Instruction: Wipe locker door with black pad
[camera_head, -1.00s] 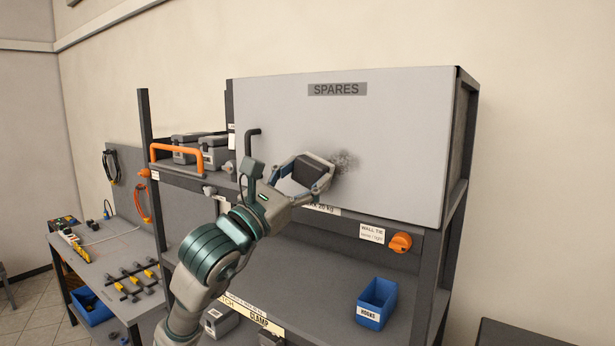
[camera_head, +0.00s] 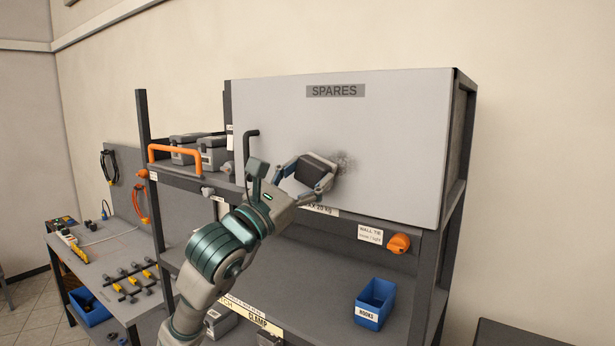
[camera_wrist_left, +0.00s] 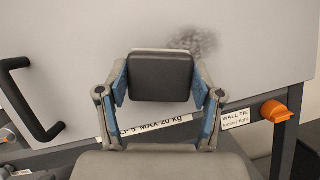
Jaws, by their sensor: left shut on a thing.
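The locker door (camera_head: 400,120) is a pale grey panel marked SPARES, with a black bar handle (camera_wrist_left: 30,105) at its left side. A dark speckled smudge (camera_head: 347,164) is on the door, right of my left gripper (camera_head: 305,178). My left gripper is shut on the black pad (camera_head: 316,171), with one finger on each side of it. In the left wrist view the pad (camera_wrist_left: 160,78) lies just below and left of the smudge (camera_wrist_left: 193,40). Whether the pad touches the door I cannot tell. My right gripper is not seen.
The locker sits on a dark rack with an orange knob (camera_head: 398,243) below the door. A blue bin (camera_head: 375,303) stands on the lower shelf. Grey cases (camera_head: 214,154) and an orange handle (camera_head: 175,150) are left of the door. A tool bench (camera_head: 105,262) stands at far left.

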